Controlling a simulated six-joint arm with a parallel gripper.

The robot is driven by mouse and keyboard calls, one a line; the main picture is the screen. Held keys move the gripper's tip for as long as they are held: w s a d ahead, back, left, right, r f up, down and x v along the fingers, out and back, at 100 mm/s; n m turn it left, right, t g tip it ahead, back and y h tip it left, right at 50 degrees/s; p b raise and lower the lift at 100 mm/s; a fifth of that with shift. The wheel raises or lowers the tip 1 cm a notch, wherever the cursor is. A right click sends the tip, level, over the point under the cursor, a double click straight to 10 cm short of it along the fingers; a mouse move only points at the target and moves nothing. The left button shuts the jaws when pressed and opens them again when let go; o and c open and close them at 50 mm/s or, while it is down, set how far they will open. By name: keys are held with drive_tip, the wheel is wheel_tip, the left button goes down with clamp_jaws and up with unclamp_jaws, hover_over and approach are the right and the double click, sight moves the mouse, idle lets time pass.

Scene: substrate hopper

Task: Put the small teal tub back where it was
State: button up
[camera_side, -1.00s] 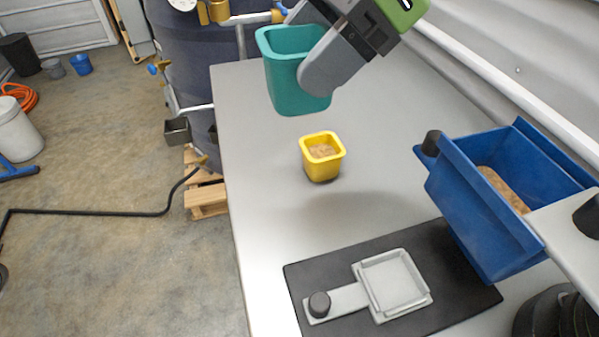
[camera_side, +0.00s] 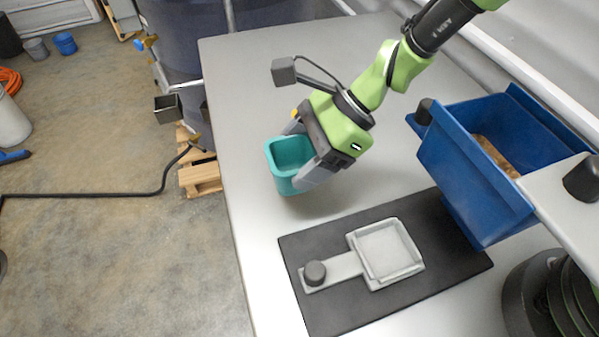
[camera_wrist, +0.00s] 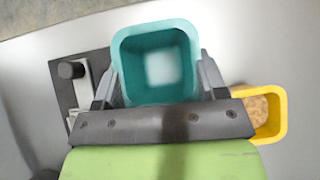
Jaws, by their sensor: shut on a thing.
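The small teal tub (camera_side: 289,165) is gripped between the two fingers of my gripper (camera_side: 305,160). In the side view it is held near the left part of the grey table, just behind the black mat; whether it touches the table I cannot tell. In the wrist view the tub (camera_wrist: 157,62) stands open toward the camera and looks empty, with a finger of my gripper (camera_wrist: 158,85) on each side.
A yellow tub with tan grains (camera_wrist: 268,112) is close beside my gripper, mostly hidden in the side view. The black mat (camera_side: 330,310) bears a grey sliding plate (camera_side: 385,252). A blue hopper (camera_side: 475,180) holding tan material stands at the right.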

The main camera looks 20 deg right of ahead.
drive_tip(key=shift+f, duration=2.05)
drive_tip(key=shift+f, duration=0.15)
drive_tip(key=o, duration=0.9)
drive_tip(key=shift+c, duration=0.2)
drive_tip(key=shift+r, duration=0.25)
drive_tip(key=v, duration=0.7)
drive_tip(key=shift+d, duration=0.15)
drive_tip(key=shift+r, duration=0.1)
